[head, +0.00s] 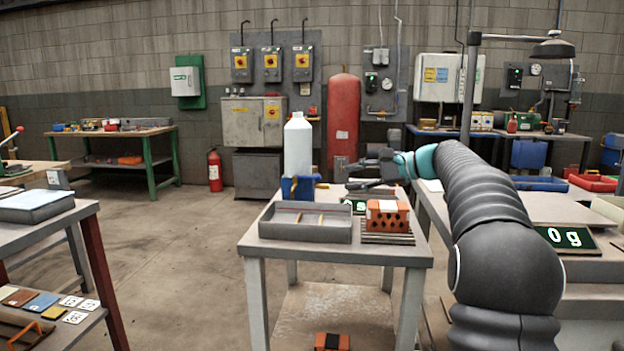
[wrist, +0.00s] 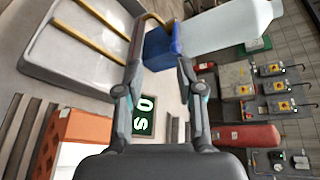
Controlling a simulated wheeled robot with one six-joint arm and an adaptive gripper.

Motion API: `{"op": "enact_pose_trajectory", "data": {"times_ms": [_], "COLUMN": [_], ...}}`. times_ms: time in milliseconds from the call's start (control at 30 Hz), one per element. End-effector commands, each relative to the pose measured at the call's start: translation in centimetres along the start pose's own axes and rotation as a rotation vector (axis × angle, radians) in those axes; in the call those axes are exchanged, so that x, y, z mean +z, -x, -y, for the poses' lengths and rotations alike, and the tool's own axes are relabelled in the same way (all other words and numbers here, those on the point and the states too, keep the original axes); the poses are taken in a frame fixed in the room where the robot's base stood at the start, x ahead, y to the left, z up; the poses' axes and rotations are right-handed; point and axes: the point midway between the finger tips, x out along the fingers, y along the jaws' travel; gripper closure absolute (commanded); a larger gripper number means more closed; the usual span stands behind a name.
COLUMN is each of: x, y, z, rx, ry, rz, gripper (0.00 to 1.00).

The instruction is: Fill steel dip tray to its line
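The steel dip tray (head: 272,236) lies on the small table with two wooden rods in it; part of it shows in the wrist view (wrist: 45,65).
Open floor (head: 170,260) lies left.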

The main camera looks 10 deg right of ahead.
Motion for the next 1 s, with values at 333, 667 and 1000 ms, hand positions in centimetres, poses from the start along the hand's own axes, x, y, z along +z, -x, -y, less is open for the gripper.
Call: {"op": "enact_pose_trajectory", "data": {"times_ms": [333, 667, 1000], "x": [-2.4, -2.1, -1.8], "y": [0.0, -5.7, -11.2], "z": [1.8, 2.1, 2.6], "rx": [-0.073, -0.071, -0.071], "ry": [-0.050, -0.049, -0.049], "rz": [0.050, 0.050, 0.049], "gripper": [0.63, 0.63, 0.63]}}
